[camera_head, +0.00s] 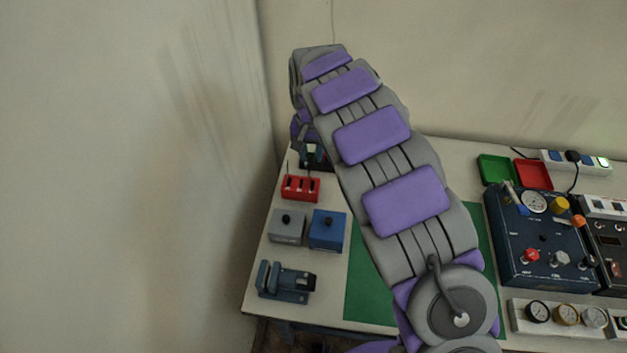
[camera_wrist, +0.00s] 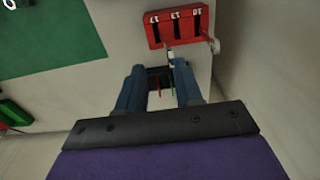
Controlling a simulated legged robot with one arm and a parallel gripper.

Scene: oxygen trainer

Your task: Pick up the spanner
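The red holder (camera_wrist: 178,24) has slots labelled 17, 13 and 10 and lies just beyond my fingertips in the wrist view. A pale metal piece (camera_wrist: 213,45) sticks out at its right end; I cannot tell whether it is a spanner. My gripper (camera_wrist: 157,72) is open, its two blue fingers apart and pointing toward the holder. A dark item (camera_wrist: 158,78) with thin red and green parts shows between the fingers, apparently beneath them. In the head view the red holder (camera_head: 300,188) stands at the table's left side, and my arm hides most of my gripper.
A grey box (camera_head: 287,226), a blue box (camera_head: 327,230) and a vise-like tool (camera_head: 286,282) stand at the left front. A green mat (camera_head: 368,285) lies mid-table. A dark gauge panel (camera_head: 540,245), green tray (camera_head: 496,169) and red tray (camera_head: 533,174) stand right. A wall borders the left.

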